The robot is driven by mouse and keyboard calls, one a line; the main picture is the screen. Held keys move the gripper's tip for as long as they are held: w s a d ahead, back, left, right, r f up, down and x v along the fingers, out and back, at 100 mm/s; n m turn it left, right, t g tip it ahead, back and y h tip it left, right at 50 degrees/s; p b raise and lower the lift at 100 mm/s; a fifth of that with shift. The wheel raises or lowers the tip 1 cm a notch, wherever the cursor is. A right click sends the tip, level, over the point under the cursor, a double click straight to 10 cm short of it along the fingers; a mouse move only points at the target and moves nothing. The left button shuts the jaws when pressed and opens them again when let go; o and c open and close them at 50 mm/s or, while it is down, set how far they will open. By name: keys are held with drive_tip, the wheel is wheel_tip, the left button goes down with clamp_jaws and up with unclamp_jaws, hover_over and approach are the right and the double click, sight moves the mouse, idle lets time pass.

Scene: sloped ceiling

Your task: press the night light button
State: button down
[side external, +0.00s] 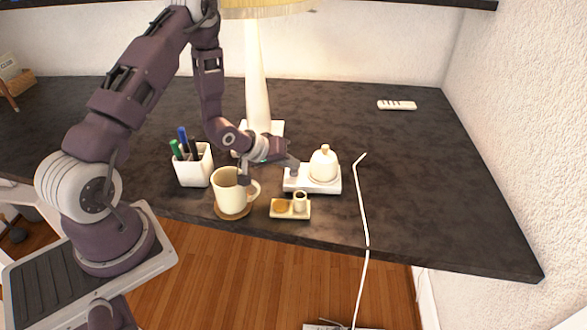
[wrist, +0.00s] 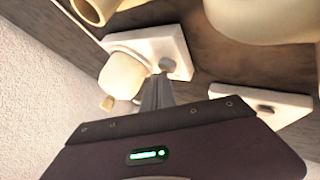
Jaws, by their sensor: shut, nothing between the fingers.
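The night light is a white rectangular base (side external: 328,187) with a rounded cream lamp (side external: 323,166) on its right part in the side view. In the wrist view, the base (wrist: 150,45) carries the lamp (wrist: 122,75) and a small round grey button (wrist: 167,64). My gripper (side external: 296,164) is shut and empty, over the left part of the base, where the button (side external: 293,173) is. In the wrist view, my gripper's fingertips (wrist: 160,77) appear right beside the button, partly overlapping it. I cannot tell whether they touch it.
A mug (side external: 231,192) on a coaster and a small tray (side external: 290,212) with a little cup stand in front. A pen cup (side external: 193,166) is at left, a tall lamp (side external: 257,85) behind.

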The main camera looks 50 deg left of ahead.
sight(291, 172)
drive_tip(key=shift+f, duration=0.3)
drive_tip(key=shift+r, duration=3.5)
